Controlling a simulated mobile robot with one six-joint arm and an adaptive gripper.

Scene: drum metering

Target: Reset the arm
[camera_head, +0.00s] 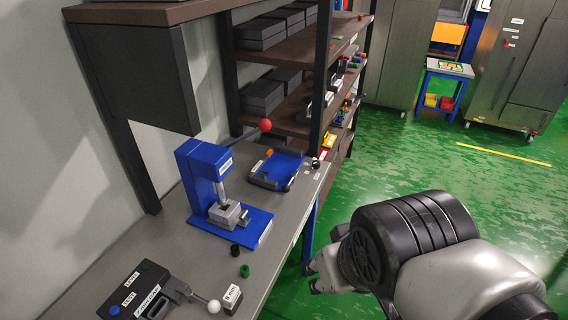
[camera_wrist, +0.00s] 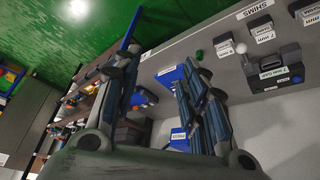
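My arm reaches in from the lower right of the head view. My gripper (camera_head: 324,270) hangs beside the bench's right edge, over the green floor, partly hidden behind my wrist. In the wrist view my gripper (camera_wrist: 161,58) has its two dark fingers spread apart, with nothing between them. The grey bench (camera_head: 190,262) shows beyond the fingers, clear of them.
A blue press (camera_head: 207,172), a blue tray-like fixture (camera_head: 278,168), a green cap (camera_head: 244,271), a black cap (camera_head: 234,249) and a dark gauge box (camera_head: 137,289) stand on the bench. Shelves (camera_head: 290,48) rise behind. Open green floor (camera_head: 410,150) lies right.

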